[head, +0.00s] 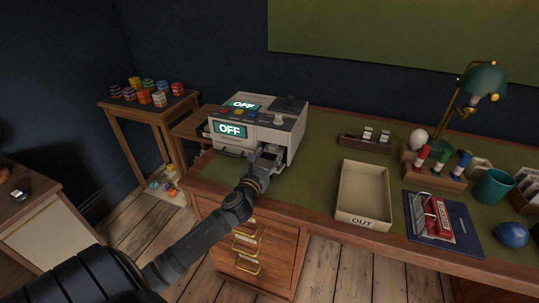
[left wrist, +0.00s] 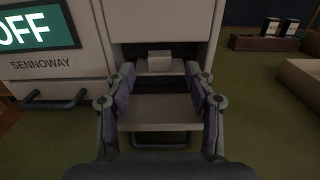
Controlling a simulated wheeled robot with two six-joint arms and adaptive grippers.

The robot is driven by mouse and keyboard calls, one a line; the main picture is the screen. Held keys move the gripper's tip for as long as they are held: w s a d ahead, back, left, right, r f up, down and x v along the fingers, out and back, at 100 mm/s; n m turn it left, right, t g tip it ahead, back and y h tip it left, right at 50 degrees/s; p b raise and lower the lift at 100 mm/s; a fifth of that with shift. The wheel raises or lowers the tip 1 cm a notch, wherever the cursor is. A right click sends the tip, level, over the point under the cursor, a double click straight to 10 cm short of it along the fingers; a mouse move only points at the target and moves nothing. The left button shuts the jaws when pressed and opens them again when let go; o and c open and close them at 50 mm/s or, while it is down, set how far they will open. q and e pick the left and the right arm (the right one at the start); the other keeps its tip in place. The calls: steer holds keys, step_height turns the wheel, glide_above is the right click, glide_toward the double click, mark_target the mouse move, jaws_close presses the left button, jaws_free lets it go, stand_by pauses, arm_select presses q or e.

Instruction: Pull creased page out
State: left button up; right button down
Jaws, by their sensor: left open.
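A pale grey machine (head: 285,128) with screens reading OFF stands on the desk's left part. It also fills the left of the left wrist view (left wrist: 80,75), labelled SENNOWAY. My left gripper (head: 268,155) is at the machine's open front bay. In the left wrist view, the left gripper (left wrist: 160,82) is open, its fingers apart on either side of a pale tray or ledge (left wrist: 160,110). A small pale block (left wrist: 160,61) sits deeper inside the bay, between and beyond the fingertips. I cannot make out a creased page. My right gripper is in neither view.
A beige OUT tray (head: 362,214) stands empty to the right of the machine. Farther right are a blue folder (head: 462,238), a pen stand (head: 434,174), a teal cup (head: 493,187) and a green lamp (head: 484,82). Green desktop between machine and tray is clear.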

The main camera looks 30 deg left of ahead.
arm_select(q)
steer(key=shift+x, duration=1.05)
jaws_close()
steer(key=shift+p+v, duration=0.3)
steer(key=shift+v, duration=1.25)
steer(key=shift+s, duration=0.15)
steer(key=shift+r+p+v, duration=0.15)
steer(key=shift+p+v, duration=0.15)
steer(key=shift+v, duration=0.4)
steer(key=shift+r+p+v, duration=0.15)
steer(key=shift+p+v, duration=0.1)
steer(key=shift+v, duration=0.4)
steer(key=shift+s+d+r+p, duration=0.15)
steer(key=shift+s+r+p, duration=0.35)
steer(key=shift+r+p, duration=0.35)
steer(key=shift+s+d+r+p, duration=0.15)
steer(key=shift+s+r+p, duration=0.45)
steer(key=shift+p, duration=0.3)
steer(key=shift+w+r, duration=0.1)
